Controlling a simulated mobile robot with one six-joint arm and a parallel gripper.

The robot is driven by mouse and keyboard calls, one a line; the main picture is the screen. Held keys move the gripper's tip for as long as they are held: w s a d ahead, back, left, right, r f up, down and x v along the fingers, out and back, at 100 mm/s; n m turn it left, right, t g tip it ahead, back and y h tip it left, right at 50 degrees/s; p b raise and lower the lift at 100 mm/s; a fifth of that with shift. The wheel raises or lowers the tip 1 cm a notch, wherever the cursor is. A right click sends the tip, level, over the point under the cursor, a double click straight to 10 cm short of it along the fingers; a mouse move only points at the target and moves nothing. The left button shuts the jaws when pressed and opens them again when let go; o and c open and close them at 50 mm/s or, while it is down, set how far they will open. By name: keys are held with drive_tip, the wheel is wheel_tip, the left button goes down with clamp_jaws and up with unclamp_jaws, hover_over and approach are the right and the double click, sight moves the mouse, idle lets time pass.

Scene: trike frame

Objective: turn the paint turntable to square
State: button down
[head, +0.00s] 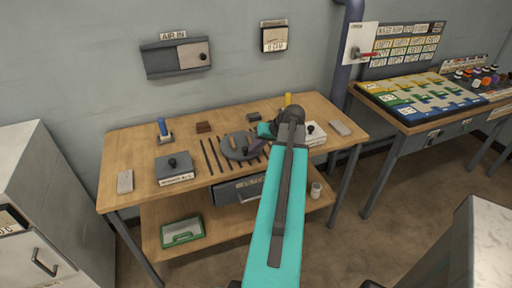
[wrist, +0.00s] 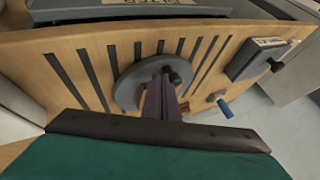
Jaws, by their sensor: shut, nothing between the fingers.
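The paint turntable (head: 230,150) is a round grey disc on the wooden workbench, with dark slats on both sides of it. In the wrist view the turntable (wrist: 128,91) lies just beyond my fingers, with a dark knob (wrist: 182,72) standing on it. My gripper (head: 254,146) is shut and empty at the right part of the disc. In the wrist view my gripper (wrist: 160,85) reaches over the disc and hides part of it. I cannot tell whether the fingers touch it. A brown piece on the disc is partly hidden by the fingers.
A grey box with a black knob (head: 175,168) stands left of the turntable. A blue-handled tool (head: 163,130) and a brown block (head: 204,127) stand behind. A white box (head: 315,134) is at right. A drawer (head: 236,190) hangs below the bench top.

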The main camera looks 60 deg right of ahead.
drive_tip(key=shift+s+d, duration=0.1)
drive_tip(key=shift+s, duration=0.05)
drive_tip(key=shift+s+d, duration=0.35)
drive_tip(key=shift+s, duration=0.2)
drive_tip(key=shift+s+d, duration=0.35)
drive_tip(key=shift+s, duration=0.2)
drive_tip(key=shift+s+d, duration=0.3)
drive_tip(key=shift+s, duration=0.25)
drive_tip(key=a+b+v, duration=0.1)
drive_tip(key=v, duration=0.9)
drive_tip(key=shift+a+b, duration=0.3)
drive_tip(key=shift+b, duration=0.1)
